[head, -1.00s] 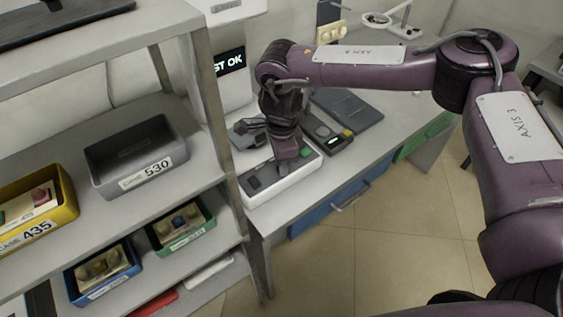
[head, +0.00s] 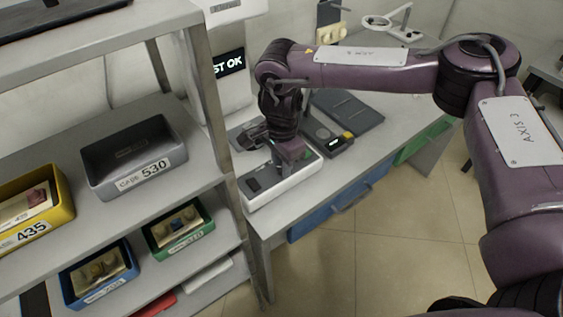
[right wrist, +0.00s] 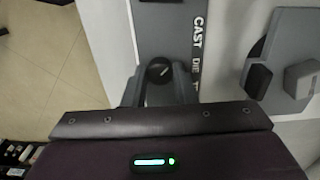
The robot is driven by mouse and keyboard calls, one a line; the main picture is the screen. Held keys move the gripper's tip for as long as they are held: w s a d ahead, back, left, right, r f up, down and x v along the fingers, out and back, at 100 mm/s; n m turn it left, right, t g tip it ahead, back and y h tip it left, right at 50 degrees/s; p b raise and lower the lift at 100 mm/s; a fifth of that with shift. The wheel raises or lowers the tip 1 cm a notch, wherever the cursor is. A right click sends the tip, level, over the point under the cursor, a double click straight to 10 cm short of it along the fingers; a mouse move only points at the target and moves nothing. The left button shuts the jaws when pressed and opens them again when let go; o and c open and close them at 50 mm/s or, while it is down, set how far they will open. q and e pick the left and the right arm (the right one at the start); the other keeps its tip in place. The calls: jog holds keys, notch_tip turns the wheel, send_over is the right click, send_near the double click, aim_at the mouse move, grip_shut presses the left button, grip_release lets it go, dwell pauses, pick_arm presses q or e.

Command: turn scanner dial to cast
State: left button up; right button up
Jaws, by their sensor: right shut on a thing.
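The scanner (head: 258,196) is a white box with a dark grey top panel on the bench; the panel also shows in the right wrist view (right wrist: 168,28). Its dial (right wrist: 159,70) is a small round black knob with a light mark. White lettering beside it reads CAST, then DIE, then a word cut off by my gripper. My right gripper (right wrist: 160,82) points down at the panel and is shut on the dial, a finger on either side. In the head view the right gripper (head: 279,178) hides the dial. I cannot tell exactly which word the mark faces. My left gripper is out of view.
A dark device (head: 327,138) and a flat dark grey slab (head: 347,109) lie behind the scanner. A shelf rack with a grey bin (head: 133,158) and several smaller bins stands left. The floor in front is clear.

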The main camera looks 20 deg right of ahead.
jog(key=shift+w+r, duration=0.15)
jog(key=shift+r, duration=0.05)
jog(key=o, duration=1)
jog(key=shift+f, duration=0.1)
notch_tip(320, 180, up, 8)
jog(key=shift+f, duration=0.1)
